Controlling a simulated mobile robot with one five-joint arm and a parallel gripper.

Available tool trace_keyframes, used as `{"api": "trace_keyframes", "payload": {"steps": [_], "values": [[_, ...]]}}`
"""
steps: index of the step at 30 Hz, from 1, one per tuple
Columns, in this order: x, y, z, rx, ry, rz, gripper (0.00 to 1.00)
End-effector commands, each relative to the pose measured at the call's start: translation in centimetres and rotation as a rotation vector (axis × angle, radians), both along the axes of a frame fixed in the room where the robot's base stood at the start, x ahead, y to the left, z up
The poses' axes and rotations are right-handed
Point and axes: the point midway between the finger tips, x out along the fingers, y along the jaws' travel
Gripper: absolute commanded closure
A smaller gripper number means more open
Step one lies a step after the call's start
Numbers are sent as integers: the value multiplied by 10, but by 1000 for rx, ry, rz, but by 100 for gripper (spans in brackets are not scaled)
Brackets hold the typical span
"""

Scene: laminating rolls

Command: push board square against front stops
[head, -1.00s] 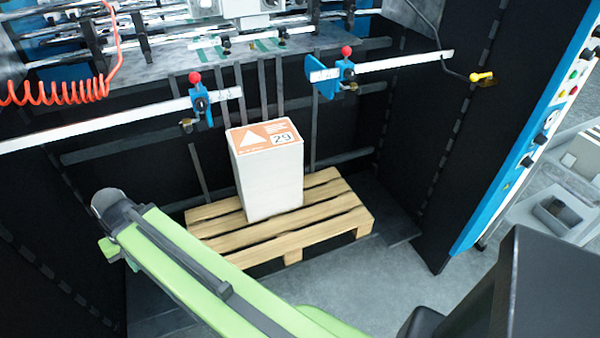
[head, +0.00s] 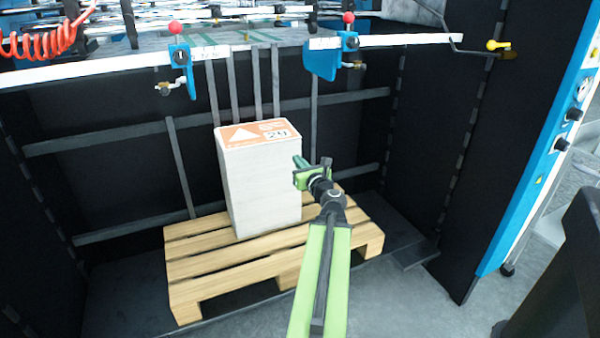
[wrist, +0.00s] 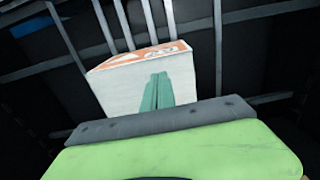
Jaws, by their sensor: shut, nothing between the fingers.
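The board stack (head: 262,185) is a tall white block with an orange printed top sheet, standing upright on the pallet. Grey vertical bars (head: 276,85), likely the front stops, rise behind it. Whether the stack touches them cannot be told. My gripper (head: 298,162) is shut and empty, at the right edge of the stack in the head view. In the wrist view, its green fingers (wrist: 157,92) are together and overlap the stack's pale side (wrist: 120,92). Contact cannot be told.
The wooden pallet (head: 190,268) lies on a dark floor plate. White rails with blue clamps (head: 182,70) and a blue plate (head: 322,62) cross above. Dark side walls (head: 430,130) flank the bay. Grey floor (head: 262,322) is open in front.

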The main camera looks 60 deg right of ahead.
Motion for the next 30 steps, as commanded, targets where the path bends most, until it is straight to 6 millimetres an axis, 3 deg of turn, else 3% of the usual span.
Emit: {"api": "trace_keyframes", "payload": {"steps": [8, 30], "values": [[6, -8, 1, 3, -5, -2, 100], [85, -66, 1, 1, -2, -2, 100]]}}
